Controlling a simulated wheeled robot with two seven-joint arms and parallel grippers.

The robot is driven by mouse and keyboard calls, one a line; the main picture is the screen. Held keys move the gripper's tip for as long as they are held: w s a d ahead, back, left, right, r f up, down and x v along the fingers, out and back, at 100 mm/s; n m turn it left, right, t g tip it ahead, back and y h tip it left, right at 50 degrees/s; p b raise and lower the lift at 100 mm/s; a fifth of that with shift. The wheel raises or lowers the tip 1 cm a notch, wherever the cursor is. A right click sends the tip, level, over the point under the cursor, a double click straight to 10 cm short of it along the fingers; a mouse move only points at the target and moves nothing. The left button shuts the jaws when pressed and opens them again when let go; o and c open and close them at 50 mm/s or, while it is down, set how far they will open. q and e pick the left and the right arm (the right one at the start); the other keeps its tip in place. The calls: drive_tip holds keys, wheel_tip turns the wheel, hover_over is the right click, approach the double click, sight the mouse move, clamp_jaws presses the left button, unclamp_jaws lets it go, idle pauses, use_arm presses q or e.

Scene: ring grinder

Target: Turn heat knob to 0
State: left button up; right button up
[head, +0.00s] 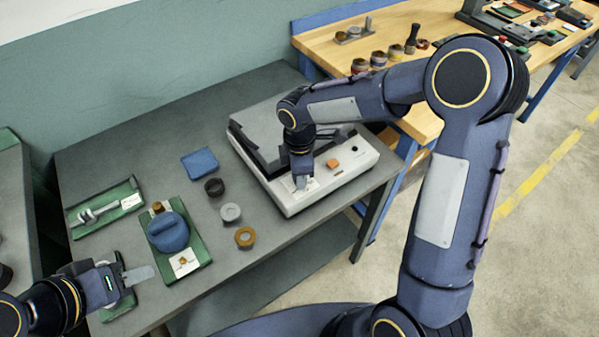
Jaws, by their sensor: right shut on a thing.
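A white machine (325,191) with a dark grey lid (262,142) stands on the grey bench. On its front panel are an orange button (332,163), a small black knob or button (354,149) and a pale label under my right gripper. My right gripper (300,181) points down at the panel's left part and is shut on the heat knob, which its fingers hide. The knob's pointer and scale cannot be read. My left gripper (140,275) is over the bench's front left, away from the machine; its finger gap cannot be made out.
Near the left gripper, a green plate holds a blue round device (168,232). Several small rings, including a brass one (245,237), lie left of the machine. A blue pad (199,163) and a green fixture (105,207) are farther left. A wooden bench (394,52) stands behind.

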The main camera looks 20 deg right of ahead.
drive_tip(key=o, duration=1)
wheel_tip(320, 180, up, 8)
drive_tip(key=shift+f, duration=0.1)
idle(0.4)
drive_tip(key=s+d+r+m+t+y, duration=0.1)
drive_tip(key=s+d+m+t, duration=0.1)
drive_tip(key=s+m, duration=0.4)
drive_tip(key=s+d+r+m+t+y, duration=0.1)
drive_tip(key=s+d+r+m, duration=0.1)
drive_tip(key=s+m, duration=0.4)
drive_tip(key=s+d+r+m+t+y, duration=0.1)
drive_tip(key=s+d+m+t, duration=0.1)
drive_tip(key=s+m, duration=0.4)
drive_tip(key=shift+s+d+r+m+t+y, duration=0.15)
drive_tip(key=shift+s+d, duration=0.15)
drive_tip(key=shift+s, duration=0.45)
drive_tip(key=shift+s+d+r+m+t+y, duration=0.1)
drive_tip(key=shift+s+d, duration=0.15)
drive_tip(key=shift+s, duration=0.45)
drive_tip(key=shift+s+d+r+m+t+y, duration=0.15)
drive_tip(key=shift+s+d, duration=0.15)
drive_tip(key=shift+s, duration=0.45)
